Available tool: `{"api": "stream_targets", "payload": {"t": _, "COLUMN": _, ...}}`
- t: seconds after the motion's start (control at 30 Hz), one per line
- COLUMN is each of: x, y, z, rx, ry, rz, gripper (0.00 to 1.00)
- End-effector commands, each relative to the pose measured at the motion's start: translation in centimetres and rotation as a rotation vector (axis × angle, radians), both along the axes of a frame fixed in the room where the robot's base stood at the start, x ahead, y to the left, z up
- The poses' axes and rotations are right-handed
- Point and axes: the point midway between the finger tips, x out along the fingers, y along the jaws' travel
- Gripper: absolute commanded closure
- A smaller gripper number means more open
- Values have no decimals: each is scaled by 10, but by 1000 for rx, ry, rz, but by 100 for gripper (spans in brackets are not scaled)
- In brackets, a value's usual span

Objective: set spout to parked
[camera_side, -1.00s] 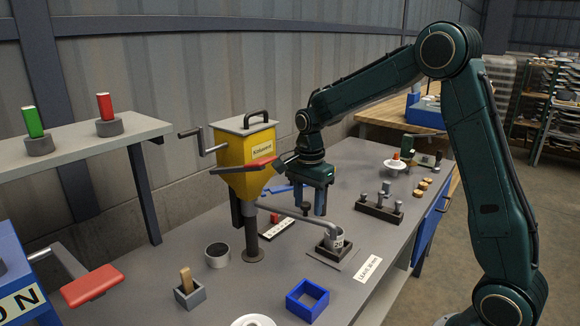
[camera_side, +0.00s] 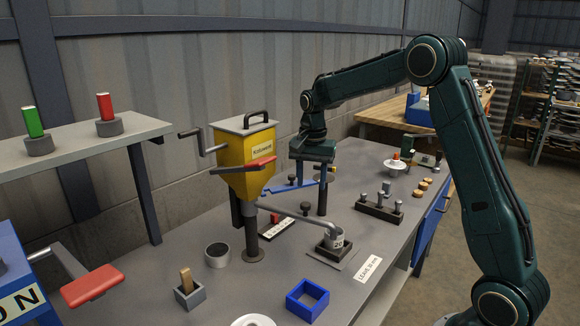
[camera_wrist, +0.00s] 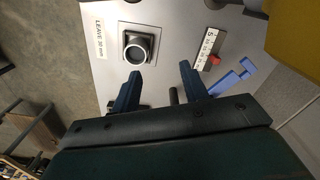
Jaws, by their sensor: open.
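The grey spout (camera_side: 290,215) is a thin pipe running from the post under the yellow hopper (camera_side: 245,165) toward a metal cup (camera_side: 334,238). Its outer end bends down at the cup. My gripper (camera_side: 311,196) is open and empty, pointing down beyond the spout, to the right of the hopper. In the wrist view, my gripper's fingers (camera_wrist: 160,80) are spread apart, with the cup (camera_wrist: 138,48) above them and a dark knob (camera_wrist: 174,96) between them. The hopper (camera_wrist: 298,35) fills that view's upper right corner. I cannot make out the spout clearly there.
A peg rack (camera_side: 378,209) stands right of my gripper. A red-gripped lever (camera_side: 245,166) crosses the hopper.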

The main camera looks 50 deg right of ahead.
Motion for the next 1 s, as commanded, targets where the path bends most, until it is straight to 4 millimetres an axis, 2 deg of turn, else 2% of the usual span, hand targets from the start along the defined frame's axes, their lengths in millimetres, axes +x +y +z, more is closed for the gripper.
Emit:
{"api": "stream_targets", "payload": {"t": 0.6, "x": 0, "y": 0, "z": 86, "rx": -1, "ry": -3, "rz": -2, "gripper": 56}}
{"api": "stream_targets", "payload": {"t": 0.87, "x": 0, "y": 0, "z": 112, "rx": 0, "ry": -2, "rz": -2, "gripper": 56}}
{"api": "stream_targets", "payload": {"t": 1.0, "x": -7, "y": 8, "z": 118, "rx": -5, "ry": -15, "rz": 31, "gripper": 56}}
